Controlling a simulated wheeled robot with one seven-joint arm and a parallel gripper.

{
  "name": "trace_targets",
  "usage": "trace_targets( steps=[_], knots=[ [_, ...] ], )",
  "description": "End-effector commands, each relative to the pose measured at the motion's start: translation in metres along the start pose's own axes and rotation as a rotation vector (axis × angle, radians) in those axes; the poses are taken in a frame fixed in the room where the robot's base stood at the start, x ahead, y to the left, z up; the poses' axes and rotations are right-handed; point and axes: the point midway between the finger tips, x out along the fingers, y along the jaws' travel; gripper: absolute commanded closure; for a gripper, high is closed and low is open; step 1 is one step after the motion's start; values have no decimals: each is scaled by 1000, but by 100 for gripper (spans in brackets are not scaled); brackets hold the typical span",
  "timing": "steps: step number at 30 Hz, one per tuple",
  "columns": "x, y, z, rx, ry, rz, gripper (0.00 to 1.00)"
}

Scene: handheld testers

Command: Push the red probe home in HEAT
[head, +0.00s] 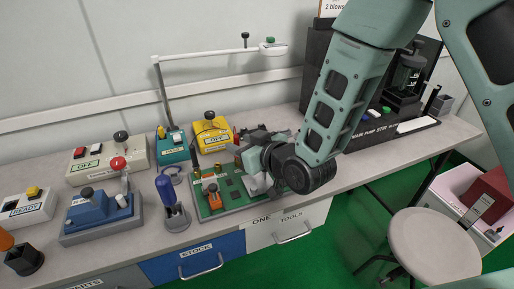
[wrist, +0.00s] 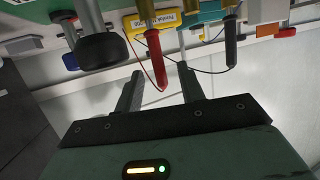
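The red probe (wrist: 155,60) shows in the wrist view with its thin lead. Its handle end appears between my two gripper fingers, with a gap on each side. My gripper (wrist: 161,76) is open and empty; I cannot tell whether the probe is at the same depth as the fingers. A black probe (wrist: 231,42) hangs to the right of it. A yellow tester (wrist: 137,22) with a white label and a teal tester (wrist: 207,10) are behind. In the head view my arm's end hides the red probe. I cannot read HEAT on any label.
In the head view, the yellow tester (head: 212,146) and teal tester (head: 174,155) stand behind a green circuit board (head: 234,184). A blue-handled tool (head: 167,191) stands left. A lamp arm (head: 215,53) spans above. A black knob (wrist: 100,48) is close to my gripper's left.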

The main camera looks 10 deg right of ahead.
Motion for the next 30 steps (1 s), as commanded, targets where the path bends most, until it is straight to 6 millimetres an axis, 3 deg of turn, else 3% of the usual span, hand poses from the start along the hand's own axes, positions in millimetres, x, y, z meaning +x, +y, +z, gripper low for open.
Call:
trace_targets(
  steps=[10, 20, 30],
  knots=[
    [-58, 0, 0, 0, 0, 0, 61],
    [-88, 0, -6, 1, -6, -1, 61],
    [-100, 0, -6, 1, -4, -1, 61]
  ],
)
